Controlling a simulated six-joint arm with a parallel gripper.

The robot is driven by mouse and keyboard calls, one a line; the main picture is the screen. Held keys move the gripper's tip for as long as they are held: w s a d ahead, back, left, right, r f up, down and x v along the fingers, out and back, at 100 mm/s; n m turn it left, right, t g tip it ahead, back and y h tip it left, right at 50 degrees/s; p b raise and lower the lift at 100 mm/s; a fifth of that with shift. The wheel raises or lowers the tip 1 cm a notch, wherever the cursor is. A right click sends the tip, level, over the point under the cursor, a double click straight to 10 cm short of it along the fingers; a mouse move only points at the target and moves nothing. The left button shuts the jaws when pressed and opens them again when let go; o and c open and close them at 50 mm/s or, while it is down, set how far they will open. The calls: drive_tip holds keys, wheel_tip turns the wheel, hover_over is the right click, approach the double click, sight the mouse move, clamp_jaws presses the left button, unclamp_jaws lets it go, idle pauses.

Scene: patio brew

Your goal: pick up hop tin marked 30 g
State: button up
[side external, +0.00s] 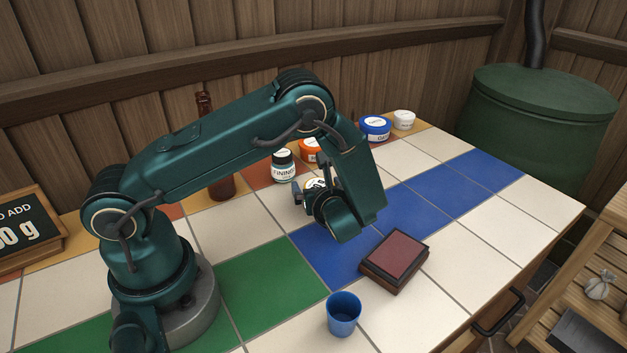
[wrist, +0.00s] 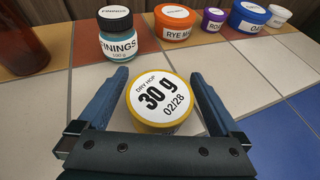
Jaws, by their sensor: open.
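The hop tin (wrist: 160,101) is a round yellow tin with a white lid reading "DRY HOP 30 g 02/28". In the wrist view it stands upright on pale tiles, between the open fingers of my gripper (wrist: 163,100). The fingers lie on either side of the tin, with a visible gap at each side near the tips. In the side view my gripper (side external: 311,196) is low over the tiles and hides most of the tin; only a bit of its yellow and white shows behind the fingers.
A finings jar (wrist: 116,35) stands just behind the tin. An orange rye tub (wrist: 176,22), purple tub (wrist: 213,20), blue tub (wrist: 248,17) and white tub (wrist: 279,15) line the back. A brown bottle (side external: 221,180) stands left. A dark red-topped block (side external: 395,259) and blue cup (side external: 343,314) are nearer.

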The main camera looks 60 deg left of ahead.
drive_tip(key=shift+w+a+f, duration=0.1)
drive_tip(key=shift+a+f, duration=0.1)
drive_tip(key=shift+a, duration=0.2)
drive_tip(key=c, duration=1.2)
drive_tip(key=shift+c, duration=0.2)
drive_tip(key=shift+r, duration=0.15)
